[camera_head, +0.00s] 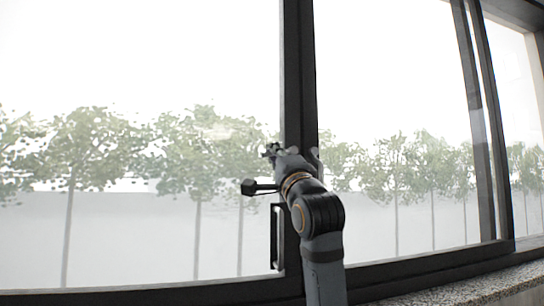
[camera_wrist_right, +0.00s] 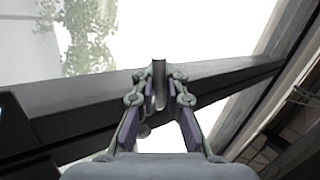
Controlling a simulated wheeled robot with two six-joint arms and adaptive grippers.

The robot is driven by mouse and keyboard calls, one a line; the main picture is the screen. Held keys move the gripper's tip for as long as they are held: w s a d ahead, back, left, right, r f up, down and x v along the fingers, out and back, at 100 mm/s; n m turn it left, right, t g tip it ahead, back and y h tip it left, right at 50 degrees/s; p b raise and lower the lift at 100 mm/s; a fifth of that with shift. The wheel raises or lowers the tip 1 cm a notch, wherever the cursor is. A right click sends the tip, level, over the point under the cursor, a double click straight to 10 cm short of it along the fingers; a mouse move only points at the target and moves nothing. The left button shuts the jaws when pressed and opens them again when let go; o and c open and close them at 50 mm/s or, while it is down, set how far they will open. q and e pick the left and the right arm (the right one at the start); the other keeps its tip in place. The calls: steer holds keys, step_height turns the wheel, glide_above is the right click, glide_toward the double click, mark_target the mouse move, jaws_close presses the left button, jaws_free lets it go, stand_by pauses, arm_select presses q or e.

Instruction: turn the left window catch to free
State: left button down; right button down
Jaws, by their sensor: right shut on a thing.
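The window catch (camera_wrist_right: 159,84) is a narrow grey lever on the dark window frame, standing between my right fingertips in the wrist view. My right gripper (camera_wrist_right: 158,92) is shut on it, one finger on each side. In the head view my right gripper (camera_head: 272,151) is up against the dark middle upright (camera_head: 299,80) of the window. There the catch is hidden or too small to make out, so its exact angle is hard to tell. My left gripper is not in view.
A dark vertical pull handle (camera_head: 274,237) sits low on the left sash, just left of my right arm. A speckled stone sill (camera_head: 470,290) runs along the lower right. Large glass panes lie on both sides, with trees and a pale wall outside.

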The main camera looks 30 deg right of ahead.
steer(key=c, duration=1.7)
jaws_free()
steer(key=shift+s, duration=0.15)
steer(key=shift+o, duration=1.4)
steer(key=shift+s+d+r, duration=0.1)
steer(key=shift+s+d, duration=0.05)
steer(key=v, duration=1.2)
